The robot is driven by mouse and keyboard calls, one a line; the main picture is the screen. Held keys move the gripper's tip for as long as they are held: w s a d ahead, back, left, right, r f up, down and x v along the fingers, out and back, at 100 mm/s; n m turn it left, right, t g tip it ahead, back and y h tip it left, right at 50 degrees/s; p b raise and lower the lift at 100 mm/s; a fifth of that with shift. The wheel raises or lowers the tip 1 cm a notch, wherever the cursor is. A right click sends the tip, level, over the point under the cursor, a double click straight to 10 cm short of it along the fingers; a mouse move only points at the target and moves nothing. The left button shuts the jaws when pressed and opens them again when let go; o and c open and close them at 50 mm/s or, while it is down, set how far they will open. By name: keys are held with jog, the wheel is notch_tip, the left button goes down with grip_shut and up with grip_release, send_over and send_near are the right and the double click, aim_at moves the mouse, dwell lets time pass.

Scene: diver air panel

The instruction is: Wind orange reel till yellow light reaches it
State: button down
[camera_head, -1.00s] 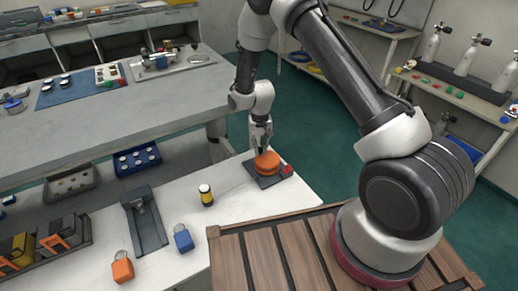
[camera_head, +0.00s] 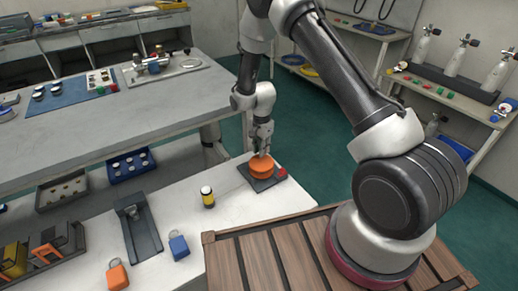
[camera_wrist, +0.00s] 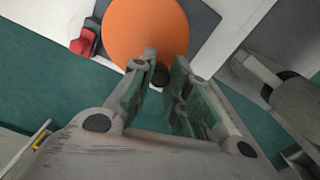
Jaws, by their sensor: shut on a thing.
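The orange reel (camera_head: 261,168) sits on a dark base plate (camera_head: 253,182) near the right end of the white low bench. In the wrist view the reel's orange disc (camera_wrist: 145,30) fills the top middle. My gripper (camera_head: 263,147) is over the reel from above. In the wrist view its fingertips (camera_wrist: 164,68) are closed around a small dark knob (camera_wrist: 160,78) at the disc's near edge. The yellow light (camera_head: 208,197), a small upright cylinder with dark bands, stands on the bench left of the reel, with a gap between them. No line between them can be made out.
A red block (camera_head: 282,172) is at the right of the base plate. An orange padlock (camera_head: 117,276), a blue padlock (camera_head: 179,246) and a dark tray (camera_head: 138,228) lie to the left. The bench between light and reel is clear. A grey table (camera_head: 150,115) stands behind.

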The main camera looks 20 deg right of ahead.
aim_at(266, 157)
jog(key=m, duration=0.1)
jog(key=d+m, duration=0.1)
jog(key=m, duration=0.3)
jog(key=shift+s+d, duration=0.25)
jog(key=shift+s, duration=0.1)
jog(key=shift+m, duration=0.3)
jog(key=c, duration=1.3)
grip_release()
jog(key=shift+r, duration=0.1)
notch_tip(266, 157, up, 12)
jog(key=shift+f, duration=0.1)
